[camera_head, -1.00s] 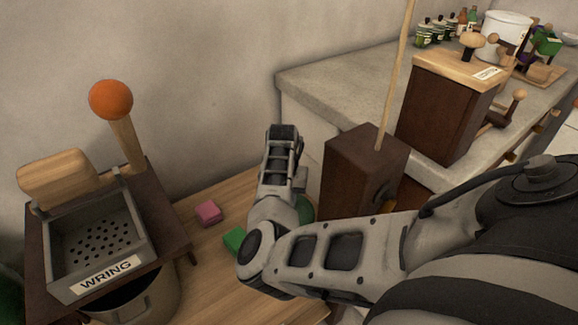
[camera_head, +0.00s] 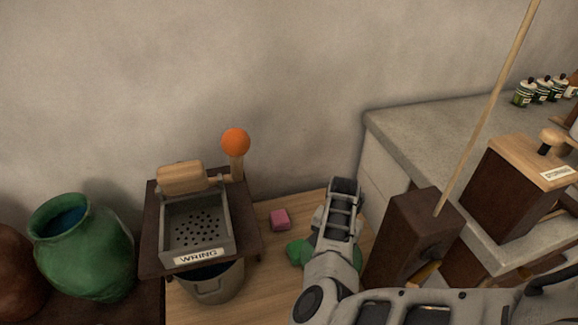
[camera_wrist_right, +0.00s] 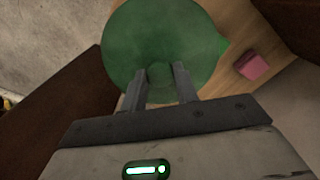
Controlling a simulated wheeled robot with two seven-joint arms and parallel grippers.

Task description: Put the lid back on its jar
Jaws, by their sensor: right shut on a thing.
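The green jar (camera_head: 85,248) stands upright at the far left of the head view, its mouth open and dark blue inside. The round green lid (camera_wrist_right: 160,28) fills the top of the right wrist view. My right gripper (camera_wrist_right: 160,74) is shut on the knob at the lid's middle. In the head view my right wrist is above the wooden table, right of the wringer, and hides the fingers and most of the lid. I cannot tell how far the lid is above the table. My left gripper is not in view.
The wringer (camera_head: 196,257) with an orange ball stands between the jar and my right arm. A pink block (camera_head: 280,219) and a green block lie on the table (camera_head: 262,295). A dark wooden box (camera_head: 412,235) with a tall stick stands close right of my wrist.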

